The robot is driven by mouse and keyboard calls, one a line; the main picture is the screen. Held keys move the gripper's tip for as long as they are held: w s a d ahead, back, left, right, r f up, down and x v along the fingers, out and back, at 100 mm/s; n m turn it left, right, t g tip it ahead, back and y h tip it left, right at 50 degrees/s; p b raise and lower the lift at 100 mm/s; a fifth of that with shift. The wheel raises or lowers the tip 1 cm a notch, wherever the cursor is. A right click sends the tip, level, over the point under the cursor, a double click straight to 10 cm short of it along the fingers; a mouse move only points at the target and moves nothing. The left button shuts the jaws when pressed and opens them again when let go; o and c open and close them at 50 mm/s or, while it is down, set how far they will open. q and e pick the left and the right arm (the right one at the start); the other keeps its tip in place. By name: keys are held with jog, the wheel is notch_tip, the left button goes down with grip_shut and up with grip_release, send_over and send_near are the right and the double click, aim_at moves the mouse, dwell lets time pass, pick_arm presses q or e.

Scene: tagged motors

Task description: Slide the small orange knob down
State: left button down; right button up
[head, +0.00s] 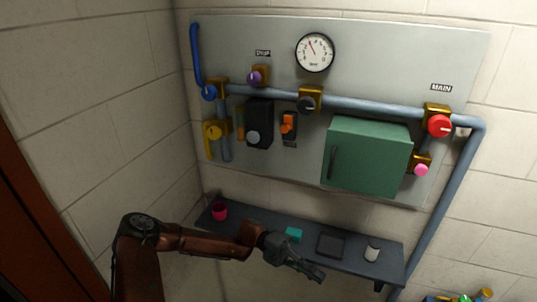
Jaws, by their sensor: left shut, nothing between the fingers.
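The small orange knob (289,123) is on a dark slider plate on the grey wall panel, left of the green box. It sits in the upper part of the plate. My left gripper (318,276) is shut and empty, well below the knob, near the front of the dark shelf. It is apart from the panel and its fingers point to the lower right. My right gripper is not in view.
The dark shelf (240,220) holds a pink cup (219,211), a teal block (294,234), a dark tray (331,244) and a white cup (372,253). A black box (259,123) is left of the knob; the green box (367,155) juts out at right. A blue pipe (370,108) runs above.

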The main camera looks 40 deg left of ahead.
pick_arm(q)
jog(key=w+a+r+m+y, duration=0.2)
jog(key=a+r+m+y, duration=0.15)
jog(key=r+m, duration=0.75)
jog(key=m+t+y+b, duration=0.2)
jog(key=m+t+y, duration=1)
jog(key=m, duration=0.6)
send_near(286, 125)
jog(key=shift+t+h, duration=0.45)
jog(key=shift+t, duration=0.25)
jog(key=s+a, duration=0.3)
jog(key=shift+s+a+r, duration=0.1)
jog(key=shift+r, duration=0.3)
jog(key=p+x, duration=0.2)
jog(key=x, duration=0.8)
jog(key=shift+p, duration=0.3)
